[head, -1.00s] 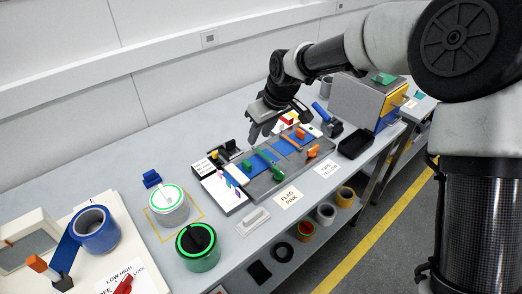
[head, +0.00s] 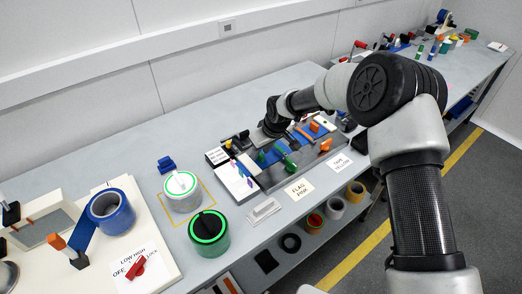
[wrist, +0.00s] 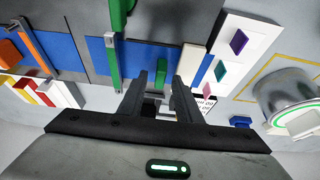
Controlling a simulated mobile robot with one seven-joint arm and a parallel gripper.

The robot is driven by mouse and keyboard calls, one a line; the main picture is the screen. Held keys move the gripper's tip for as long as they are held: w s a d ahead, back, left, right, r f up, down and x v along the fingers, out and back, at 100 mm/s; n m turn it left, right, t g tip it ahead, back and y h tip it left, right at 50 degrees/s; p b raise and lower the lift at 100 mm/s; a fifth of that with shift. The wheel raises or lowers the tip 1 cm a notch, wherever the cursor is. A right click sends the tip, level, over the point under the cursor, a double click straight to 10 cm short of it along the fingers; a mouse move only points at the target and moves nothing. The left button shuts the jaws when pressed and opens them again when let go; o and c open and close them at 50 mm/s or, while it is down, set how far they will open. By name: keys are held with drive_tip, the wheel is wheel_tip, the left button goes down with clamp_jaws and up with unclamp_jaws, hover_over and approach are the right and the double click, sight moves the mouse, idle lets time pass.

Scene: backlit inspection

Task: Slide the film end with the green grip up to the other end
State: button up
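Two blue film strips lie on a dark splicing bed (head: 275,181). In the wrist view one strip (wrist: 150,58) is at centre and the other (wrist: 62,52) to the left, with a narrow dark band between them. A green upright grip (wrist: 118,14) is at the top and a green bar (wrist: 114,68) crosses near the centre strip's left end. Green parts (head: 290,164) also show on the bed in the head view. I see no film or grip clasped. My arm partly hides the bed's far side.
Orange grips (head: 325,145) stand at the bed's right. A white panel (wrist: 245,45) with coloured tabs and a tape roll (wrist: 285,95) lie right in the wrist view. Label cards (head: 299,189) lie in front. The bench behind the bed is mostly clear.

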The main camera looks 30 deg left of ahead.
drive_tip(key=shift+f, duration=0.1)
clamp_jaws()
drive_tip(key=shift+w+d+f+b, duration=0.1)
drive_tip(key=shift+w+d+b, duration=0.15)
drive_tip(key=shift+w+b, duration=0.25)
drive_tip(key=shift+w+d+b, duration=0.25)
drive_tip(key=shift+w+b, duration=0.1)
drive_tip(key=shift+w, duration=0.25)
unclamp_jaws()
drive_tip(key=v, duration=1.7)
drive_tip(key=shift+r+b, duration=0.35)
drive_tip(key=shift+s+d, duration=0.1)
drive_tip(key=shift+d, duration=0.05)
